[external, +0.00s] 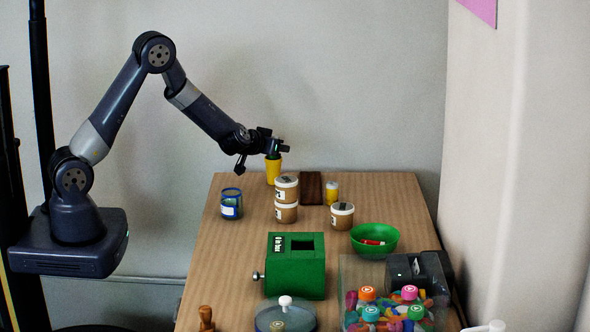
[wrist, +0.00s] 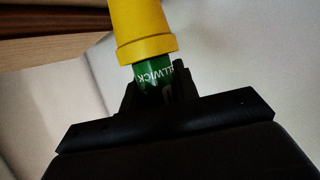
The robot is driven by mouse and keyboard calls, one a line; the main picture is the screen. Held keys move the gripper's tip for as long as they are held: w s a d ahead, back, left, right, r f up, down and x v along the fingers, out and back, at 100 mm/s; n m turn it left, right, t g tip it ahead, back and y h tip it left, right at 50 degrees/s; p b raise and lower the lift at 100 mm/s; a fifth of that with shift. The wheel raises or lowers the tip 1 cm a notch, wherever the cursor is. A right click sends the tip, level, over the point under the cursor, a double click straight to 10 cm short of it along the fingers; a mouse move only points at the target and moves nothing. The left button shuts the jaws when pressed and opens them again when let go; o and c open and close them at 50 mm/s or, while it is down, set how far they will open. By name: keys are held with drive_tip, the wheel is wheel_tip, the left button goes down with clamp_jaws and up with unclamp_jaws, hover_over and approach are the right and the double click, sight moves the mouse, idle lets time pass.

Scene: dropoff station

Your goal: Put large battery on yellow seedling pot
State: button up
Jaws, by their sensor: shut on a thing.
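The yellow seedling pot (external: 273,171) stands upright at the back left of the table. My gripper (external: 273,149) is directly above it, shut on the large battery, which is mostly hidden in the external view. In the wrist view the battery (wrist: 153,76) is green with white lettering, held between the fingers of my gripper (wrist: 155,93). The pot's wide rim (wrist: 147,49) meets the battery's far end there. I cannot tell whether that end rests on the pot or reaches inside it.
Stacked tubs (external: 286,200) stand close in front of the pot. A blue-rimmed jar (external: 231,204) is to the left. A brown block (external: 311,188) and a yellow jar (external: 332,193) are to the right. A green bowl (external: 375,239) and green box (external: 296,266) are nearer.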

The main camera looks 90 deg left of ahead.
drive_tip(key=shift+r, duration=0.1)
drive_tip(key=o, duration=1.1)
drive_tip(key=shift+c, duration=0.2)
drive_tip(key=shift+d+r, duration=0.1)
drive_tip(key=v, duration=1.1)
drive_tip(key=shift+s+d+p, duration=0.25)
drive_tip(key=shift+s+p, duration=0.05)
drive_tip(key=shift+p, duration=0.1)
